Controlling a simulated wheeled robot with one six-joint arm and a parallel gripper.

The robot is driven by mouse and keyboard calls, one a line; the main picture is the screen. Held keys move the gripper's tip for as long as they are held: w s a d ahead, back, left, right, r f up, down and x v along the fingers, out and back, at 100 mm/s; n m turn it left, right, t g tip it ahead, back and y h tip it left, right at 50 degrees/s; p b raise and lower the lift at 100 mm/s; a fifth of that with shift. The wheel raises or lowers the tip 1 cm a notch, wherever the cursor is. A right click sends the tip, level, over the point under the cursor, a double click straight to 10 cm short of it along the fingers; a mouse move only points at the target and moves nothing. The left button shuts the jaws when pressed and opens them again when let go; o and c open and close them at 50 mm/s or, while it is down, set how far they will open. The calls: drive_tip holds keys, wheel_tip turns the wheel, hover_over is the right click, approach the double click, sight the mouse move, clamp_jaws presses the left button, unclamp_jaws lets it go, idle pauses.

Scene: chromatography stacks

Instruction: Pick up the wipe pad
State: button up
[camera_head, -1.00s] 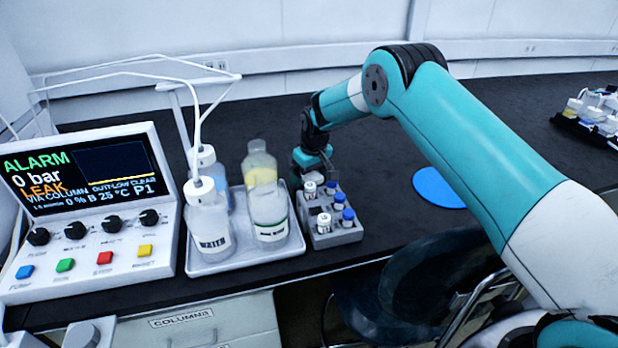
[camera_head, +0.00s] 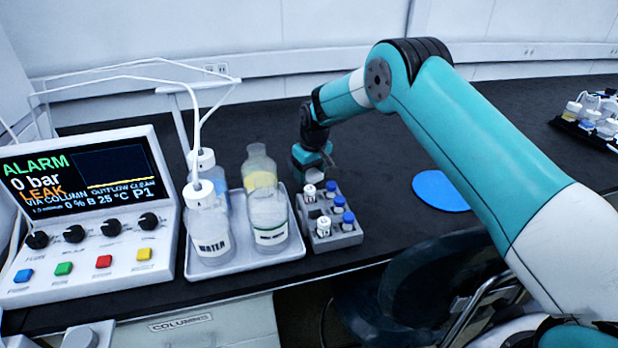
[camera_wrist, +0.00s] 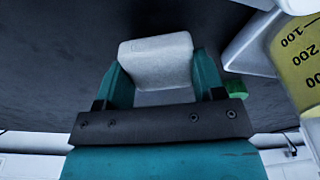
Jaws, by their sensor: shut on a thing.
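The wipe pad (camera_wrist: 157,62) is a pale grey-white block in the wrist view. My gripper (camera_wrist: 158,82) is shut on it, with one teal finger against each side. In the head view my gripper (camera_head: 312,165) is behind the grey vial rack, low over the black bench. The pad is mostly hidden there by the gripper and the rack. I cannot tell whether the pad touches the bench.
The grey vial rack (camera_head: 347,239) with white-capped and blue-capped vials stands in front of my gripper. A tray (camera_head: 215,268) with several bottles is to the left, beside the alarm console (camera_head: 85,215). A blue disc (camera_head: 440,190) lies right on otherwise clear bench.

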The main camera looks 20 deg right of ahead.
sight(310, 172)
wheel_tip(310, 172, up, 18)
idle(0.3)
